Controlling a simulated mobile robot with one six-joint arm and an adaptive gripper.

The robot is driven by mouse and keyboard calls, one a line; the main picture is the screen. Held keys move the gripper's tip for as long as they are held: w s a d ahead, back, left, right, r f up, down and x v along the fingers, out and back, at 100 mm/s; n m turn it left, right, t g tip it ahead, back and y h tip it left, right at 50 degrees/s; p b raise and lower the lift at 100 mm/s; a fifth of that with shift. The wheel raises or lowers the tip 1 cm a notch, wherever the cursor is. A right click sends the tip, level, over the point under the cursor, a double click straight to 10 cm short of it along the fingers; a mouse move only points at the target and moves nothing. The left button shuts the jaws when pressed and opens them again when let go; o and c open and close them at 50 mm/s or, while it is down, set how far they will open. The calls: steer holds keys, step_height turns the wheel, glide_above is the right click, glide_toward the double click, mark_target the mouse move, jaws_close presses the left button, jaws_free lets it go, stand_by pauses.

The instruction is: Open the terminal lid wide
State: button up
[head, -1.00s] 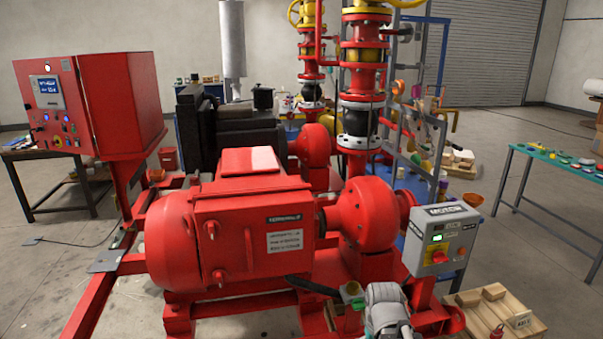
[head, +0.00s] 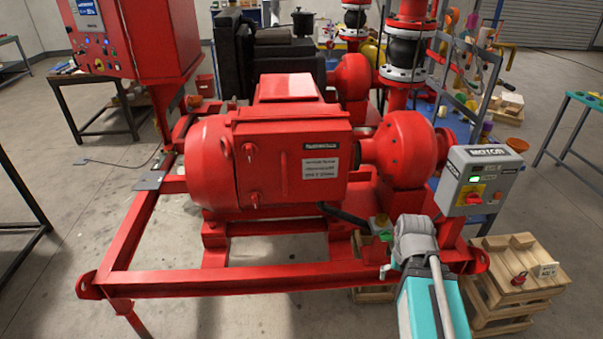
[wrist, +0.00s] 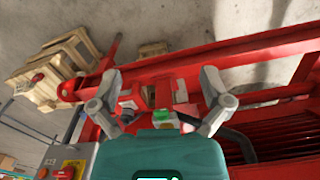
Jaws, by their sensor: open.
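The red motor (head: 210,165) stands in the middle of the head view. A flat red panel (head: 303,185) with a vertical handle (head: 283,163) and hinge-like knobs at its left faces me; it looks like the terminal lid and appears closed. A smaller red box (head: 288,87) sits on top. My gripper (wrist: 160,80) is open and empty in the wrist view, its two grey fingers spread. It is over the skid's right part, apart from the panel. The panel is not clear in the wrist view.
A grey motor control box (head: 480,180) stands right of the motor, close to my arm. Wooden crates (head: 512,285) lie at the lower right. A black cable (head: 340,214) runs below the panel to a green-yellow piece (head: 380,222). The red skid rail (head: 240,283) crosses in front.

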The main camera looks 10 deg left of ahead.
steer(key=shift+w+a+r+p, duration=0.2)
steer(key=shift+r+p, duration=0.1)
steer(key=shift+p, duration=0.05)
steer(key=c, duration=0.4)
steer(key=w+a+r+n+p, duration=0.1)
steer(key=w+a+r+p, duration=0.2)
steer(key=a+r+p, duration=0.1)
steer(key=w+a+r+t+p, duration=0.1)
steer(key=w+a+r+p, duration=0.2)
steer(key=a+r+p, duration=0.2)
steer(key=w+a+r+n+t+p, duration=0.1)
steer(key=w+a+r+p, duration=0.2)
steer(key=a+r+p, duration=0.2)
steer(key=shift+r+n+p, duration=0.3)
steer(key=shift+r+p, duration=0.15)
steer(key=shift+r, duration=0.2)
steer(key=shift+c, duration=0.3)
steer(key=n+t+y+p, duration=0.2)
steer(key=p, duration=1.1)
glide_toward(285, 171)
steer(key=d+r, duration=0.1)
steer(key=r, duration=0.1)
steer(key=shift+s+a, duration=0.4)
steer(key=shift+f, duration=0.15)
steer(key=b+x, duration=1.3)
steer(key=shift+w+f, duration=0.15)
steer(key=shift+f, duration=0.15)
